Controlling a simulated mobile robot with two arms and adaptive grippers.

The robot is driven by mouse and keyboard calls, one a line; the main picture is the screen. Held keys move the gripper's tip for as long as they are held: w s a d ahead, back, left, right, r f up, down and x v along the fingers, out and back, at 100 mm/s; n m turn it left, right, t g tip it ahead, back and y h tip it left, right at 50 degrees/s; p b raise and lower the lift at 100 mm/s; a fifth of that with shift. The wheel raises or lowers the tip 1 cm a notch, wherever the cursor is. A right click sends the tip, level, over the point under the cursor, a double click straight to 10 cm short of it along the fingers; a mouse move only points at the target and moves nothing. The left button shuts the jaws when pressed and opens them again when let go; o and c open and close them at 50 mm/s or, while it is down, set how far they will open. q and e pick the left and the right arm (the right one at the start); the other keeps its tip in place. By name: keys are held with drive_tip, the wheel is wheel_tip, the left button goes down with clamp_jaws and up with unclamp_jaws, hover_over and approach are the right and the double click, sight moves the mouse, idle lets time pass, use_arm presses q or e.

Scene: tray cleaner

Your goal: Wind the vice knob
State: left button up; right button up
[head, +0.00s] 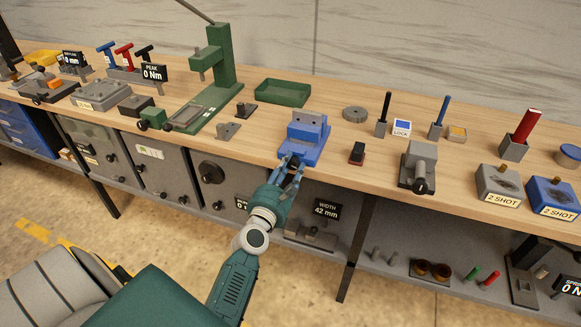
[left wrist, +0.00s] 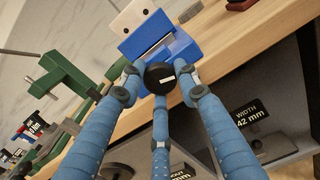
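A blue vice (head: 312,146) with a pale grey jaw block stands at the bench's front edge. It also shows in the left wrist view (left wrist: 182,48). Its round black knob (left wrist: 160,78) faces me, with a small white mark on it. My left gripper (head: 293,163) is in front of the vice, its blue fingers reaching up around the knob. In the left wrist view the fingertips (left wrist: 160,84) stand to the left, right and below the knob, with small gaps at the sides. Firm contact is not visible. My right gripper is not in view.
A sign reading "WIDTH 42 mm" (head: 326,209) is below the bench top. A green press (head: 222,60) and green tray (head: 282,92) are behind left.

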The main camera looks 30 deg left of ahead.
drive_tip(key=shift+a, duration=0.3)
